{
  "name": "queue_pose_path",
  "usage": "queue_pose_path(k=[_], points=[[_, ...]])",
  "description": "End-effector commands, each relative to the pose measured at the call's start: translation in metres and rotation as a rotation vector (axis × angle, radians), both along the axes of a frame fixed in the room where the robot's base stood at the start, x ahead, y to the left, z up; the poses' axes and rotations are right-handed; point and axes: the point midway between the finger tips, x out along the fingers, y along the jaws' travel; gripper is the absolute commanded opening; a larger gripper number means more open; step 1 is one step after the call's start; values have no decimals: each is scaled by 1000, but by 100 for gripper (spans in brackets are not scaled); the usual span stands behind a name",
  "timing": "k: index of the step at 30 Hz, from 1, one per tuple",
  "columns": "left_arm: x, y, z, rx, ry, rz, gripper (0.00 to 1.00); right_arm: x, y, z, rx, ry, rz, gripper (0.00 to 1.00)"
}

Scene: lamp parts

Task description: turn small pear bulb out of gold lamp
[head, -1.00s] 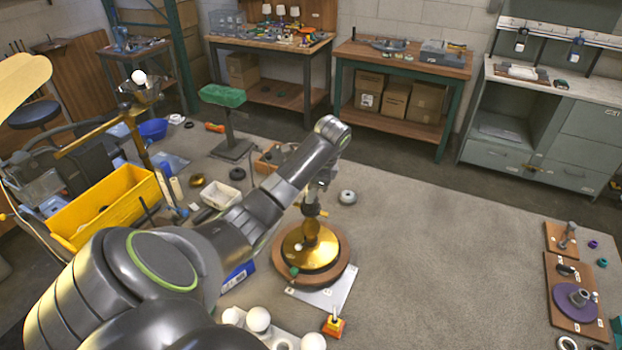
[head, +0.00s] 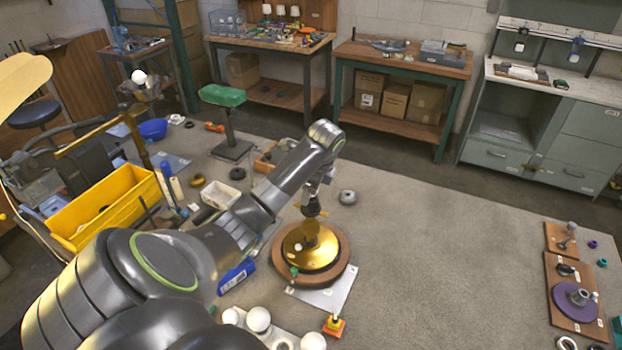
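The gold lamp (head: 322,256) stands upright, its wide round gold base on a round wooden board. My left arm comes in from the lower left and bends down over the lamp. My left gripper (head: 312,209) points down at the top of the lamp's short stem. The small pear bulb cannot be made out; the gripper and wrist cover the top of the stem. The fingers are too small and dark to show whether they are open or closed on something. My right gripper is not in view.
White round bulbs (head: 259,319) stand on a tray below the lamp. An orange-yellow block (head: 334,326) sits to their right. A grey ring-like part (head: 348,197) lies behind the lamp. A yellow bin (head: 105,208) stands at left.

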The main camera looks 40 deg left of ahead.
Motion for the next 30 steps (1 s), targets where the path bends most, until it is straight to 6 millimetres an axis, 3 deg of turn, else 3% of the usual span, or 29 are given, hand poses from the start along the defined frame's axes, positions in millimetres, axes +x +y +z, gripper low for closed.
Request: queue_pose_path(k=[11,21,30], points=[[0,0,0,1,-1,-259,53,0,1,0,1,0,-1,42],[0,1,0,1,1,-675,53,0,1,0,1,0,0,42],[0,1,0,1,2,-842,53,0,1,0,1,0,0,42]])
